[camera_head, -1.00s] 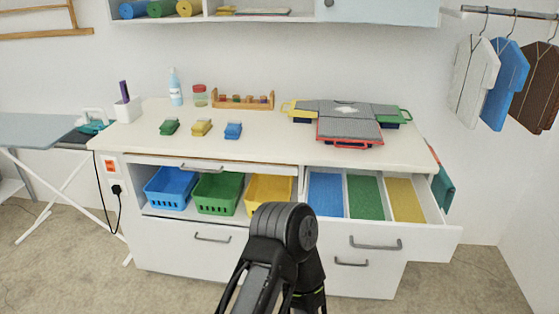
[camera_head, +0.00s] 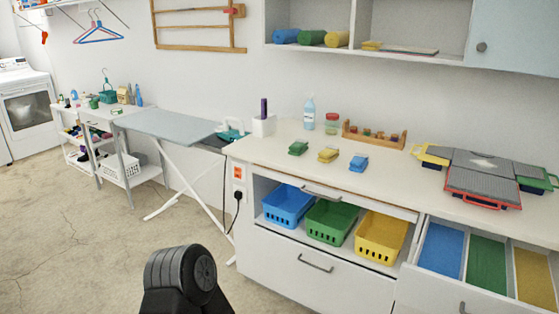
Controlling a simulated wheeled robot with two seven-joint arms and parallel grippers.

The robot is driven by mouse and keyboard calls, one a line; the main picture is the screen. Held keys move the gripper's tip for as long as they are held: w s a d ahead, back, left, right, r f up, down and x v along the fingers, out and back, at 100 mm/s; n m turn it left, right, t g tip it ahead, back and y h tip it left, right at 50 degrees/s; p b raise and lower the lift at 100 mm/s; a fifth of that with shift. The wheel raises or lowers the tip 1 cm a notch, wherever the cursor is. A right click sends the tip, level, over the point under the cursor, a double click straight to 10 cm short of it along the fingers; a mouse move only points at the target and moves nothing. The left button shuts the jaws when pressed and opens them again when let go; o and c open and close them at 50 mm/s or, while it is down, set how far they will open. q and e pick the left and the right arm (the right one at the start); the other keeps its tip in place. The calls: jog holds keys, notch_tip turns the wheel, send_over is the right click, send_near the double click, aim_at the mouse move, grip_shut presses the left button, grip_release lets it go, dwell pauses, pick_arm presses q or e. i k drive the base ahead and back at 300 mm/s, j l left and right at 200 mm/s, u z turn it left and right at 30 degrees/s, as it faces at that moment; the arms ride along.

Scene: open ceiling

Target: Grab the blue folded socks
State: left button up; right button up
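The blue folded socks (camera_head: 359,163) are a small blue bundle lying on the white counter (camera_head: 290,178). They are the rightmost of three similar bundles in a row. The yellow bundle (camera_head: 328,155) is to their left and the green one (camera_head: 298,148) is farther left. Nothing touches the blue socks. Neither of my grippers is in view. Only a black link of my own arm shows at the bottom, well below and left of the counter.
Blue (camera_head: 287,207), green (camera_head: 330,222) and yellow (camera_head: 380,238) baskets sit under the counter. An open drawer (camera_head: 487,265) with coloured compartments juts out at right. An ironing board (camera_head: 165,128) stands left of the counter. The floor (camera_head: 80,240) in front is open.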

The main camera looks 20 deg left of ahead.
aim_at(359, 162)
jog(key=u, duration=0.15)
jog(key=z, duration=0.4)
jog(key=i+j+u, duration=0.1)
jog(key=i+u, duration=0.6)
jog(key=i+l+u, duration=0.1)
jog(key=u, duration=0.3)
jog(key=i+j+u, duration=0.2)
jog(key=i+u, duration=0.2)
jog(key=i+j+u, duration=0.1)
jog(key=i+u, duration=0.7)
jog(key=i+l+u, duration=0.15)
jog(key=i+u, duration=0.25)
jog(key=i, duration=1.05)
jog(key=z, duration=5.35)
